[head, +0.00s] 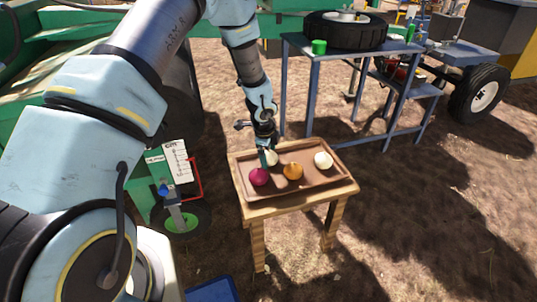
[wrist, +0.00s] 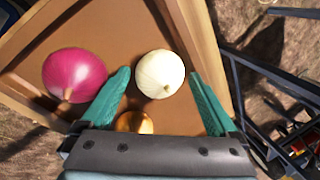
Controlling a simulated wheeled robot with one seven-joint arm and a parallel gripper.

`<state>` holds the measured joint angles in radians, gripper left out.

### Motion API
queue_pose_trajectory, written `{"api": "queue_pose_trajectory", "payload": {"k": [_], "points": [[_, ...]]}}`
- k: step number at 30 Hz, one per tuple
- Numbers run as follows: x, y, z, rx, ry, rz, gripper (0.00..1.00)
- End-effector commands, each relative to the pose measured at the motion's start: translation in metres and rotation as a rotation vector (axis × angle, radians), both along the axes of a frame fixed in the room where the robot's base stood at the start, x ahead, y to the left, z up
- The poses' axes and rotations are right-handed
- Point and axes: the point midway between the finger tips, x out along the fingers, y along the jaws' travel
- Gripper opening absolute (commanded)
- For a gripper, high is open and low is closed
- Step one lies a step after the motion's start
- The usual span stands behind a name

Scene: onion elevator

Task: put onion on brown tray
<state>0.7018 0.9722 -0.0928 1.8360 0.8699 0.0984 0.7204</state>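A brown tray (head: 310,178) sits on a small wooden table and holds several onions. They are a magenta onion (head: 259,176), an orange-brown onion (head: 293,172), a white onion (head: 323,160) on the right and another white onion (head: 272,157) at the far left. My gripper (head: 266,160) is over the left part of the tray, pointing down. In the wrist view my gripper (wrist: 158,76) is open, with green fingers on either side of a white onion (wrist: 160,73). The magenta onion (wrist: 74,75) is left of the fingers, and the orange-brown onion (wrist: 134,122) is partly hidden by the gripper.
The wooden table (head: 257,210) stands on bare dirt. A blue metal workbench (head: 310,60) with a tyre (head: 345,30) and a green cup (head: 319,46) is behind it. Open ground lies to the right.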

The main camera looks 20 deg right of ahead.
Motion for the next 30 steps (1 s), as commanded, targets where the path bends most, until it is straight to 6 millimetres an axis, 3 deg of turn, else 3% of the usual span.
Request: {"api": "queue_pose_trajectory", "payload": {"k": [11, 24, 30], "points": [[0.000, 0.001, 0.008, -0.001, -0.001, 0.000, 1.00], [-0.016, 0.016, 0.090, -0.002, -0.001, 0.001, 1.00], [-0.022, 0.021, 0.113, -0.001, -0.001, 0.001, 1.00]]}}
